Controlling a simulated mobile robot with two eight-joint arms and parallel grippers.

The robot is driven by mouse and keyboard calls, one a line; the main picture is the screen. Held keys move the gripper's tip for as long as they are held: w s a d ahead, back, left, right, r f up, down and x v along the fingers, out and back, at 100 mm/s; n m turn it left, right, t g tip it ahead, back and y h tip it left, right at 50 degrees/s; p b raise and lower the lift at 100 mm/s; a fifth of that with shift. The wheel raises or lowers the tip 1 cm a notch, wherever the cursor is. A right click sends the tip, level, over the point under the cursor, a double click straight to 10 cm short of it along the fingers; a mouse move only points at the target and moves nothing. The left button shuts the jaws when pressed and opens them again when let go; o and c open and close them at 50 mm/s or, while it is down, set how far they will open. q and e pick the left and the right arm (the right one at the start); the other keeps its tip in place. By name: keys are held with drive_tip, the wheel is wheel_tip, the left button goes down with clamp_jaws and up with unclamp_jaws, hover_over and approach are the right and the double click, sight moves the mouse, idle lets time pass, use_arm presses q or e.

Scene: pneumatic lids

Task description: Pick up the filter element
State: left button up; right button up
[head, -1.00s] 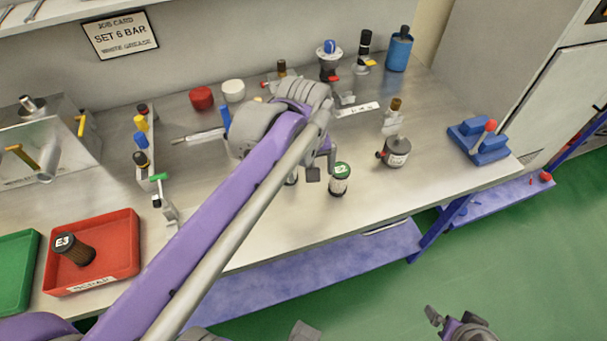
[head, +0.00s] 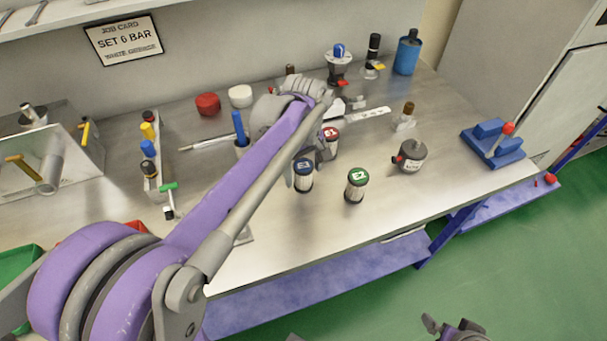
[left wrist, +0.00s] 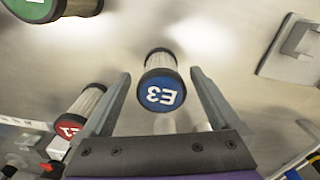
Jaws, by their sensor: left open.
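Three filter elements stand upright on the bench: blue-capped E3 (head: 303,177), green-capped E2 (head: 356,186) and red-capped E1 (head: 332,140). My left gripper (head: 312,152) is open just behind and above E3, partly covered by my arm. In the left wrist view, E3 (left wrist: 160,92) lies between the two spread fingers (left wrist: 160,76), with a visible gap on each side. E1 (left wrist: 78,118) is outside the left finger, and E2 (left wrist: 50,8) is at the top left. My right gripper (head: 450,328) is low at the bottom edge, away from the bench; its jaw state is unclear.
A grey round canister (head: 410,156) and a blue fixture (head: 492,145) stand to the right. The front right bench surface is clear. My arm hides most of the red tray.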

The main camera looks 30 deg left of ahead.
use_arm(q)
drive_tip(key=shift+f, duration=1.35)
drive_tip(key=c, duration=1.4)
wheel_tip(320, 180, up, 10)
drive_tip(key=shift+r+p, duration=0.1)
drive_tip(key=shift+p, duration=0.2)
drive_tip(key=shift+c, duration=0.2)
drive_tip(key=shift+s, duration=0.1)
